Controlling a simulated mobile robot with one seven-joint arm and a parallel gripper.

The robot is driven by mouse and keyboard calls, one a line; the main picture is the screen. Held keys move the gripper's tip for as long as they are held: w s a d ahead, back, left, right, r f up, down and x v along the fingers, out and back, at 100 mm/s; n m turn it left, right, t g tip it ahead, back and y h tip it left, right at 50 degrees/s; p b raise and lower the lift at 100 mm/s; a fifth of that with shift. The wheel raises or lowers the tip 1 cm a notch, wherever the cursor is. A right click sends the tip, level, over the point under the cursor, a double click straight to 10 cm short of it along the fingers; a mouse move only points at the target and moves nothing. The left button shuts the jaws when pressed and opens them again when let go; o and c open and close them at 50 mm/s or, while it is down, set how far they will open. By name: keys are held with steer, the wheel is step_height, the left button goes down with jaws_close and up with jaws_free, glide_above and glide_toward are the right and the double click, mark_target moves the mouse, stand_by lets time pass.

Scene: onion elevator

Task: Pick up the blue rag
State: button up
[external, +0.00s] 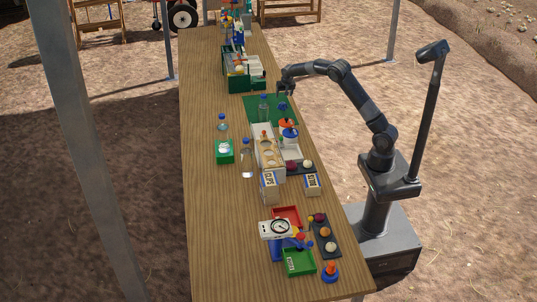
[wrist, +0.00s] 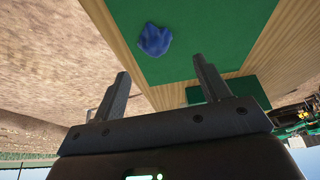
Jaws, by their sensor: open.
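The blue rag (wrist: 153,40) is a small crumpled lump lying on the green mat (wrist: 215,35) in the wrist view. In the external view a small blue patch (external: 283,106), which looks like the rag, shows near the right edge of the mat (external: 256,103). My gripper (wrist: 162,84) is open and empty, with its two fingers apart. The rag lies beyond the fingertips, between their directions, and is not touched. In the external view my gripper (external: 285,89) hangs above the table's right edge, close to the rag.
A box with round holes (external: 268,153), cartons and an orange-and-blue item (external: 288,130) stand in front. The table's left strip is mostly clear.

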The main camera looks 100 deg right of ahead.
mark_target(283, 103)
steer(key=x, duration=0.2)
steer(key=d+x, duration=0.1)
steer(key=x, duration=0.2)
steer(key=s+x, duration=0.1)
steer(key=x, duration=0.1)
steer(key=shift+s+d, duration=0.1)
steer(key=shift+d, duration=0.15)
steer(key=shift+d+x, duration=0.15)
steer(key=shift+x, duration=1.2)
steer(key=shift+d+x, duration=0.15)
steer(key=shift+x, duration=1.15)
steer(key=shift+r, duration=0.15)
steer(key=shift+c, duration=0.2)
steer(key=c, duration=1)
steer(key=shift+r, duration=0.1)
